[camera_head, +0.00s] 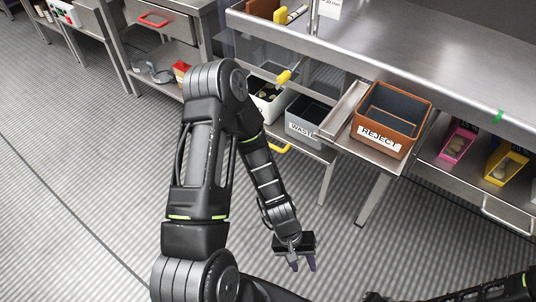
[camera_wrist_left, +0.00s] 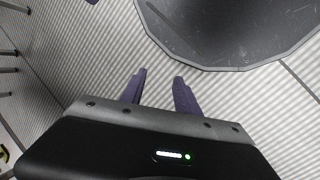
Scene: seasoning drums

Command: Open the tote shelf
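A lower shelf (camera_head: 444,174) at the right, under the steel counter, holds a pink tote (camera_head: 457,142) and a yellow tote (camera_head: 505,163). A pale metal bar handle (camera_head: 507,215) is on its front. Left of it, a lower shelf with white and grey bins has a yellow handle (camera_head: 280,147). I cannot tell for certain which one is the tote shelf. My left gripper (camera_head: 303,267) hangs over the floor, clear of both handles. Its purple fingers (camera_wrist_left: 158,92) are apart with nothing between them. My right arm enters at the bottom right; its fingers do not show.
An orange-brown REJECT bin (camera_head: 392,119) stands on a metal stand that juts out between the shelves. A grey WASTE bin (camera_head: 306,121) is left of it. Another workbench (camera_head: 170,65) stands at the upper left. The striped floor (camera_head: 90,190) in front is open.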

